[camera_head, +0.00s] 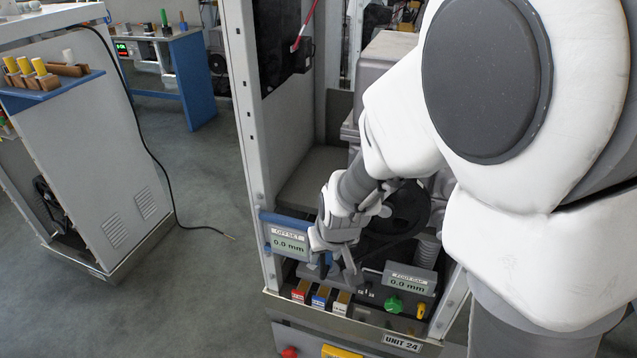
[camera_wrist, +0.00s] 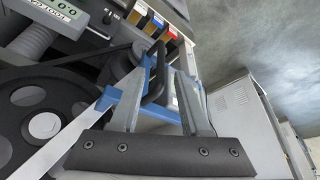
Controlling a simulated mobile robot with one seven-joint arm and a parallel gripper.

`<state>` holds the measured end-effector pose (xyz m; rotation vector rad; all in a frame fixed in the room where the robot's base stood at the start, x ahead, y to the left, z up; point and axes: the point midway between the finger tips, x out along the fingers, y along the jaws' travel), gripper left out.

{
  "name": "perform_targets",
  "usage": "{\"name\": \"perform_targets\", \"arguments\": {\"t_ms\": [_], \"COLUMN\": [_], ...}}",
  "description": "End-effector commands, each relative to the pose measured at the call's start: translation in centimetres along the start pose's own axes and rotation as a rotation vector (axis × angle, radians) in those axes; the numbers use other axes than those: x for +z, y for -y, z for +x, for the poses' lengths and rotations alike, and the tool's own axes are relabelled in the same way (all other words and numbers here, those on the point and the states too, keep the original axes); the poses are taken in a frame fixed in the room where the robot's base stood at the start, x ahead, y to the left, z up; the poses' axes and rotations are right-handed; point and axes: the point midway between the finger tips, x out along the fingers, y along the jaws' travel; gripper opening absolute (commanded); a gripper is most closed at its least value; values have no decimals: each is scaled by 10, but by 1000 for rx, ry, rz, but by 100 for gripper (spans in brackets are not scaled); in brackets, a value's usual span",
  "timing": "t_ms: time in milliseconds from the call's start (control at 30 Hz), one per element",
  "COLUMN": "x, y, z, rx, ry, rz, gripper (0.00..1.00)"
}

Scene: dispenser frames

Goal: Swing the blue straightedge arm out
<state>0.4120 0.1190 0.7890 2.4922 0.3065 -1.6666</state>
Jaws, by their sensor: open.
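The blue straightedge arm (camera_wrist: 107,98) shows in the wrist view as a blue bracket with a pale strip running to the lower left. A black handle (camera_wrist: 157,82) stands up beside the blue part. My gripper (camera_wrist: 160,76) is open, its two grey fingers on either side of the black handle. I cannot tell whether either finger touches it. In the head view my gripper (camera_head: 337,268) reaches down into the unit, behind the front row of blocks. There the straightedge arm is mostly hidden by my gripper and arm.
The OFFSET display (camera_head: 289,243) is close at the left of my gripper, and a second display (camera_head: 409,280) is at the right. Red, blue and white labelled blocks (camera_head: 320,297) line the front. A green knob (camera_head: 393,305) sits right. A black wheel (camera_wrist: 40,122) is close by.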

Motion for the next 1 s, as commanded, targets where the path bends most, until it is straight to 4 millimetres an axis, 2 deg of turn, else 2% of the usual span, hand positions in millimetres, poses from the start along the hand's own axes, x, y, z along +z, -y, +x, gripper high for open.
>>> {"name": "perform_targets", "arguments": {"t_ms": [33,100,400,567,833,867,1000], "x": [2,2,1,0,0,0,0], "y": [0,-1,0,0,0,0,0], "z": [16,30,71,78,78,78,78], "rx": [1,1,0,-1,-1,-1,-1], "ry": [2,2,2,-1,-1,0,0], "rz": [2,3,1,0,0,0,0], "gripper": [46,46,46,46,46,42,17]}}
